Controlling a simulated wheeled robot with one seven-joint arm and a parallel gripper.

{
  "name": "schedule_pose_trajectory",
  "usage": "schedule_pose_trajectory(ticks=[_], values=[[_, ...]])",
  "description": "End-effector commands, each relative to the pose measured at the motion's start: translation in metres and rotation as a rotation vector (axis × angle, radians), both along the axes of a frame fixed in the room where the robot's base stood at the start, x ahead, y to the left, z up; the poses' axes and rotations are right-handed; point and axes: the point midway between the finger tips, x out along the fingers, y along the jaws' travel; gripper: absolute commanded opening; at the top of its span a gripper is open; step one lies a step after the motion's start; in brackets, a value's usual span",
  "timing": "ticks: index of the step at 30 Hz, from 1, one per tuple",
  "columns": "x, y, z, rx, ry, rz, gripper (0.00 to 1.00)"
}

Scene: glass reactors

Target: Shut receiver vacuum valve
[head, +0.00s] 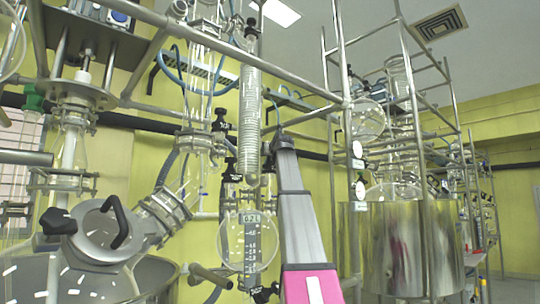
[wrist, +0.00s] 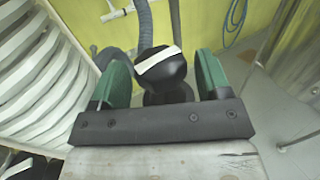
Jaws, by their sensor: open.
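My gripper (wrist: 162,72) is open in the wrist view, with green fingers on either side of a black knob (wrist: 163,66). The knob has a white strip across its top and sits on a dark body, apparently a valve. I cannot tell whether the fingers touch it. In the head view, my grey and pink arm reaches up just right of the round glass receiver (head: 234,243) with its scale label. Black valve parts (head: 229,171) stand above the receiver. My gripper is too small and hidden there to make out, and I cannot tell which valve it is at.
Steel frame posts (head: 340,90) and a coiled glass condenser (head: 249,120) stand close to my arm. A steel vessel (head: 405,250) is at right. In the wrist view, a white ribbed thing (wrist: 40,75) fills the left and a blue hose (wrist: 235,20) hangs behind.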

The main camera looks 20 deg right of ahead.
Motion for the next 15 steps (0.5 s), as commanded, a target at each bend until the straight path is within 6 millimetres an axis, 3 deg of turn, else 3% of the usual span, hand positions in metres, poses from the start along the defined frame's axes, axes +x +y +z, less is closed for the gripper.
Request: schedule_pose_trajectory(ticks=[15], values=[[-0.055,0.005,-0.001,0.000,0.001,0.001,0.70]])
